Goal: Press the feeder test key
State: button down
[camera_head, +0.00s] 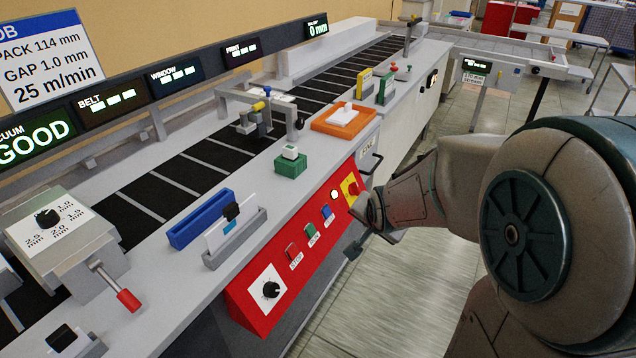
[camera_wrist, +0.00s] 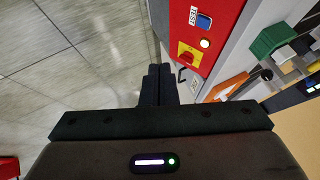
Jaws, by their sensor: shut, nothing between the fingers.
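The blue test key (camera_head: 326,212) sits on the sloped red control panel (camera_head: 262,312), above the green and red keys in the row. In the wrist view the blue key (camera_wrist: 204,21) shows at the top, beside a white label reading TEST. My gripper (camera_wrist: 158,70) is shut and empty, its two dark fingers side by side. In the wrist view the fingertips lie below and left of the key, apart from it.
A lit round lamp (camera_head: 334,195) and a yellow-and-red switch (camera_head: 351,189) sit just beyond the blue key. A green key (camera_head: 311,230), a red key (camera_head: 291,251) and a black knob (camera_head: 271,289) are nearer.

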aim_at(327, 212)
jog(key=w+d+f+m+t+y+b, duration=0.2)
jog(key=w+f+m+t+b, duration=0.2)
jog(key=w+f+m+t, duration=0.3)
jog(key=w+f+m, duration=0.3)
jog(key=w+m, duration=0.2)
jog(key=w, duration=0.2)
jog(key=shift+b, duration=0.4)
jog(key=shift+a, duration=0.1)
jog(key=w+a+f+b, duration=0.4)
jog(key=a, duration=0.2)
jog(key=shift+w, duration=0.25)
jog(key=shift+a, duration=0.1)
jog(key=shift+f, duration=0.15)
dwell(1.0)
